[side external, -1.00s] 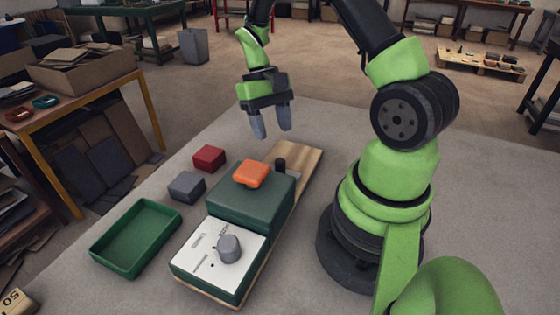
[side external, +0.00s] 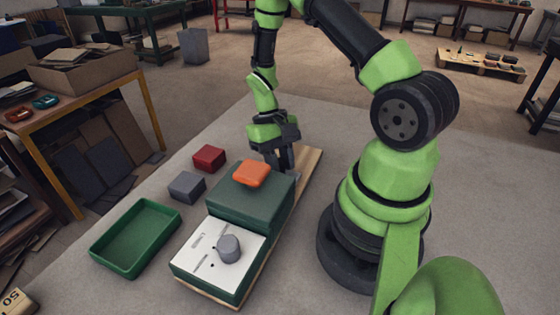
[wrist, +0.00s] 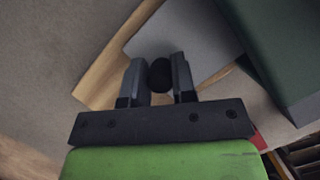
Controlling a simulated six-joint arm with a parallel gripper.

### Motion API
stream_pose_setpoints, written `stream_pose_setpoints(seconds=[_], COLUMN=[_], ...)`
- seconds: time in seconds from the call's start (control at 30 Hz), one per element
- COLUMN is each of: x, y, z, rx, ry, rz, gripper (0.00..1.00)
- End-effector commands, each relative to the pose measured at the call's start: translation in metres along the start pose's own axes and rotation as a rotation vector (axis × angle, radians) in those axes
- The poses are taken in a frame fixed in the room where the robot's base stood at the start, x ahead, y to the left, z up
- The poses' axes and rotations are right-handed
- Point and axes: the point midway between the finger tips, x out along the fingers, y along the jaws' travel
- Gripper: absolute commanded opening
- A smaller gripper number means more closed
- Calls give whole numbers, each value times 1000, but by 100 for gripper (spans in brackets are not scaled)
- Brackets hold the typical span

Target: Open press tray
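The press is a dark green box (side external: 245,208) with a white front panel (side external: 205,258) and a grey knob (side external: 229,248). A grey plate (wrist: 185,38), which looks like the press tray, lies on the wooden base (side external: 307,166) at the far end of the green box. A black round handle (wrist: 160,74) stands on this side of the plate. My gripper (side external: 281,160) is low at the far end of the press. In the wrist view its two fingers (wrist: 159,78) stand on either side of the black handle, very close to it. I cannot tell whether they press on it.
An orange block (side external: 252,173) lies on top of the press. A red block (side external: 209,158), a grey block (side external: 187,187) and an open green bin (side external: 135,238) are to its left. The grey table top (side external: 225,140) is clear behind the red block.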

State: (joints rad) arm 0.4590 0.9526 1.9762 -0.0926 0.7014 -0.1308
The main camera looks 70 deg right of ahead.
Motion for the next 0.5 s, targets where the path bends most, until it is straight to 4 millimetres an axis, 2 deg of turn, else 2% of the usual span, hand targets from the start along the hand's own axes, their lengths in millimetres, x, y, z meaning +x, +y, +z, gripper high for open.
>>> stream_pose_setpoints(seconds=[0.03,0.07,0.27,0.37,0.5], x=[0,0,-2,-6,-13], y=[0,0,5,21,52], z=[0,0,-4,-14,-34], rx=[0,0,2,6,8], ry=[0,0,1,4,5], rz=[0,0,-2,-4,-4], gripper=[5,0,0,0,0])
